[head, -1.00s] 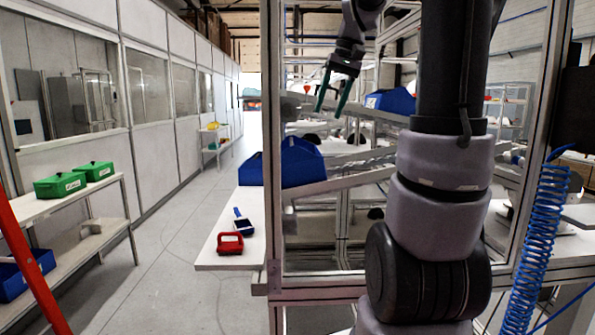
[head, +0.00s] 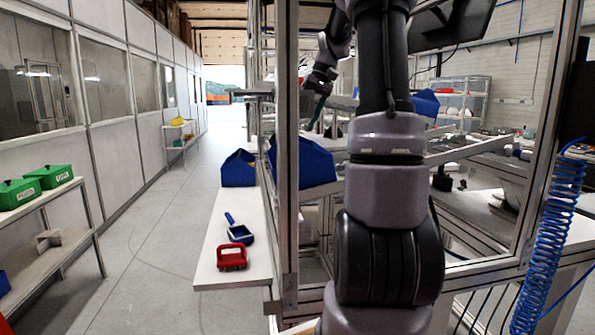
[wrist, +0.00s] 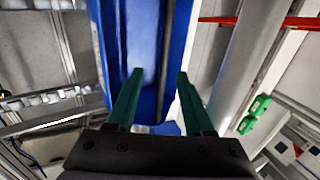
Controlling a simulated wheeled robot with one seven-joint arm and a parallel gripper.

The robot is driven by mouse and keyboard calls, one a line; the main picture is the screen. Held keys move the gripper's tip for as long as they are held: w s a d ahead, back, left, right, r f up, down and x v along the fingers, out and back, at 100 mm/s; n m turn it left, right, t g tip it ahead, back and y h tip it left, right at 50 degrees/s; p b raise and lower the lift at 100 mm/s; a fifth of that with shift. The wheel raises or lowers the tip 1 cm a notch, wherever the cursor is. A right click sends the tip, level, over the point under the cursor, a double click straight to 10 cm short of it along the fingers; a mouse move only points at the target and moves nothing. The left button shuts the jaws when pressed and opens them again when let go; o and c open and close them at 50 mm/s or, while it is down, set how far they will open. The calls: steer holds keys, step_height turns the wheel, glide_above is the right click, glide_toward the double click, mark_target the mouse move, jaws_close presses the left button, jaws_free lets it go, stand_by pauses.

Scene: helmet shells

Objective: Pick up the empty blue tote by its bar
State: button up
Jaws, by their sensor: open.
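A blue tote (wrist: 130,35) fills the middle of the wrist view, beyond my fingers. A thin dark bar (wrist: 168,55) runs lengthwise along it, between the lines of the two fingers. My gripper (wrist: 160,74) is open, with its green fingers apart and nothing held. In the head view my gripper (head: 315,116) is above a blue tote (head: 312,165) seen behind the frame post. Another blue tote (head: 238,172) stands left of the post at the far end of the white bench.
A blue dustpan-like tool (head: 240,233) and a red brush-like tool (head: 232,257) lie on the white bench (head: 215,215). Another blue tote (head: 427,103) is farther back right. Metal frame posts (head: 286,110) stand close to my arm. The left aisle floor (head: 150,270) is clear.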

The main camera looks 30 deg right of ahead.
steer(key=x, duration=0.5)
steer(key=shift+w+a, duration=0.2)
steer(key=shift+a, duration=0.1)
jaws_close()
steer(key=shift+r, duration=0.1)
stand_by(0.9)
